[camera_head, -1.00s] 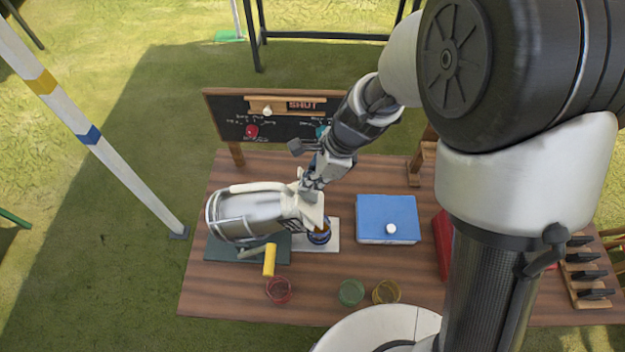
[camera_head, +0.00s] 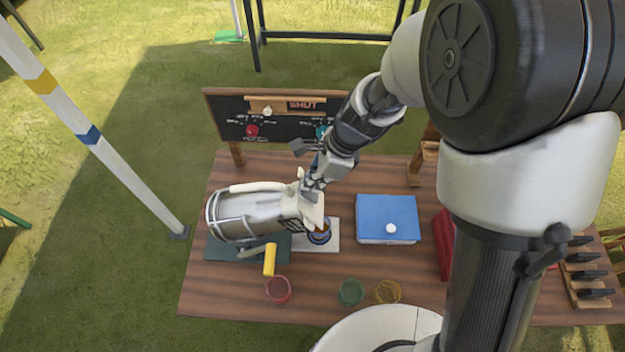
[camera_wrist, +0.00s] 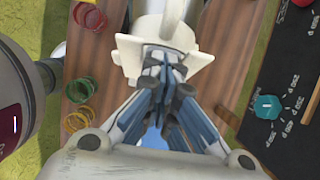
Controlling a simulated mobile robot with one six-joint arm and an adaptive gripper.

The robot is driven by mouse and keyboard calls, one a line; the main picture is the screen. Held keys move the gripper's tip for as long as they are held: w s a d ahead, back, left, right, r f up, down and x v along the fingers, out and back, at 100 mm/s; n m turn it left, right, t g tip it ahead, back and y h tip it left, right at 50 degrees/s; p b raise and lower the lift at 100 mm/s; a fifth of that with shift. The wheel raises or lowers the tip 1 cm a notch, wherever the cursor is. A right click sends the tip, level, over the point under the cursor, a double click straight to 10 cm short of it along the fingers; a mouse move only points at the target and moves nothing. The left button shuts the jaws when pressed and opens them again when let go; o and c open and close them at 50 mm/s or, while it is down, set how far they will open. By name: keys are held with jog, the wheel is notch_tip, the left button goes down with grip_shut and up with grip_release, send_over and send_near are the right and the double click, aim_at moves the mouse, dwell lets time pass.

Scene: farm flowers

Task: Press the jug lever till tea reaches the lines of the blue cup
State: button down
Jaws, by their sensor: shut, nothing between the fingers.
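The steel jug (camera_head: 250,214) lies tilted on its dark green stand (camera_head: 217,249), its cream spout end (camera_head: 312,212) pointing right. A yellow handle (camera_head: 269,260) sticks out in front of the stand. The blue cup (camera_head: 319,234) stands under the spout on a white mat (camera_head: 331,243), partly hidden by it. An amber-brown colour shows at the cup's mouth; its lines and the level cannot be made out. My gripper (camera_head: 312,184) is shut at the jug's top by the spout. In the wrist view, the closed fingers (camera_wrist: 164,84) are against or just over the cream lever part (camera_wrist: 132,58).
A blue box (camera_head: 387,212) with a white knob stands right of the mat. Red (camera_head: 278,290), green (camera_head: 350,292) and yellow (camera_head: 388,291) rings or glasses are along the front. A chalkboard (camera_head: 225,113) with dials and a SHUT sign stands behind. A red block (camera_head: 443,245) stands farther right.

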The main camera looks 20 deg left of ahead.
jog(key=shift+w+d+f, duration=0.15)
jog(key=shift+d+f, duration=0.05)
jog(key=shift+d, duration=0.4)
jog(key=shift+w+d+r, duration=0.1)
jog(key=shift+d+r, duration=0.1)
jog(key=d+p+v, duration=0.2)
jog(key=p+v, duration=0.1)
jog(key=v, duration=0.9)
jog(key=shift+w+f+p, duration=0.15)
jog(key=shift+w+p, duration=0.1)
jog(key=shift+p, duration=0.1)
